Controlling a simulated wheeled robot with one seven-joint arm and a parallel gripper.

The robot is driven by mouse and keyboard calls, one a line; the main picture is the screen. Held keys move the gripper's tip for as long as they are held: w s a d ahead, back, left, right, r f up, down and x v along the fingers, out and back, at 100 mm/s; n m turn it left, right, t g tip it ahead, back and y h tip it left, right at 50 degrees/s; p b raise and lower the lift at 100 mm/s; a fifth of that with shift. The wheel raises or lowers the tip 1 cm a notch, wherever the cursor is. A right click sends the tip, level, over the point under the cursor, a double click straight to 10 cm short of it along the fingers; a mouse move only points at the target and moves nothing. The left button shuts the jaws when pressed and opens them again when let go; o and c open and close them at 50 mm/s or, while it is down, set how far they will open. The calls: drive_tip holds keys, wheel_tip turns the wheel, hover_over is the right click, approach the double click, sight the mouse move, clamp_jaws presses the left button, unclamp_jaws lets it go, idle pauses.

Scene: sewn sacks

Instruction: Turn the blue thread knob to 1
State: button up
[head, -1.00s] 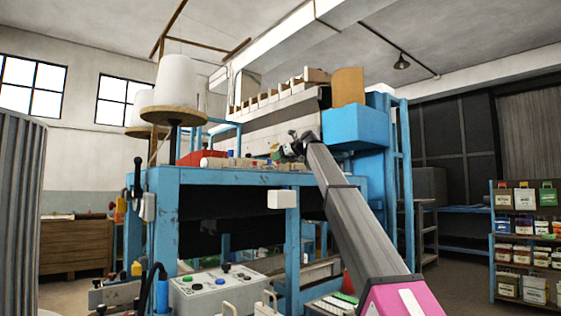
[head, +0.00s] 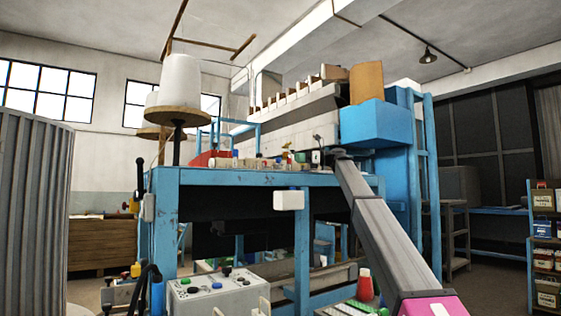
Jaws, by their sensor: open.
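A blue-framed sewing bench (head: 250,178) stands ahead of me, with several small coloured parts along its top. Among them is a small blue piece (head: 235,153); I cannot tell whether it is the blue thread knob. No number marks are readable. A grey control box (head: 215,290) low in front carries small coloured and dark knobs or buttons. My arm reaches up from the lower right to the bench top. My gripper (head: 317,153) is small and dark at its far end, open, near the right part of the bench top. What lies behind it is hidden.
White thread cones (head: 178,82) stand on brown discs at left. A blue bin (head: 375,125) sits right of my gripper. A white block (head: 288,200) hangs on the bench front. A corrugated grey drum (head: 35,215) fills the left edge.

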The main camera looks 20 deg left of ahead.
sight(278, 161)
drive_tip(key=a, duration=0.6)
drive_tip(key=s+a, duration=0.1)
drive_tip(key=a, duration=0.3)
drive_tip(key=c, duration=0.9)
drive_tip(key=shift+m+t, duration=0.3)
